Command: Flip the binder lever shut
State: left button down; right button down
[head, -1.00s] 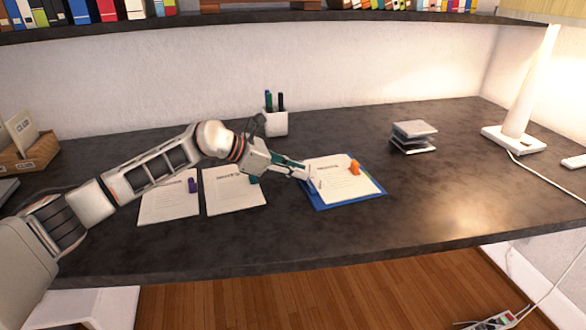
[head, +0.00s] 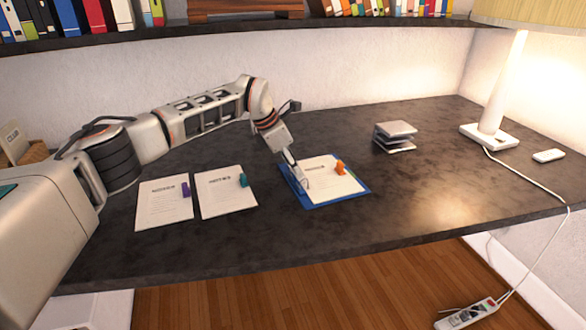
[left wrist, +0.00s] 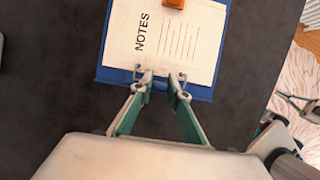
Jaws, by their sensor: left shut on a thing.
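A blue binder (head: 364,188) lies flat on the dark desk with a printed NOTES sheet on it and an orange clip (head: 340,168) at the sheet's edge. In the left wrist view the binder (left wrist: 200,92) shows its blue edge and metal fittings on the near side. My left gripper (head: 302,184) reaches down to the binder's left edge. Its fingertips (left wrist: 160,82) stand either side of a small blue part at that edge, apparently the lever, and are shut on it. The fingers largely hide the lever, so its angle is unclear.
Two NOTES sheets (head: 165,205) (head: 222,193) with purple and teal clips lie left of the binder. A grey stack (head: 394,135), a lamp (head: 490,135) and a white device (head: 548,155) are on the right.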

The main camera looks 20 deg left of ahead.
pick_arm(q)
jog(key=shift+f, duration=0.1)
pick_arm(e)
jog(key=shift+w+r, duration=0.15)
pick_arm(q)
jog(key=c, duration=2.2)
grip_release()
jog(key=shift+d, duration=0.1)
pick_arm(e)
jog(key=shift+w, duration=0.1)
pick_arm(q)
jog(key=v, duration=1.2)
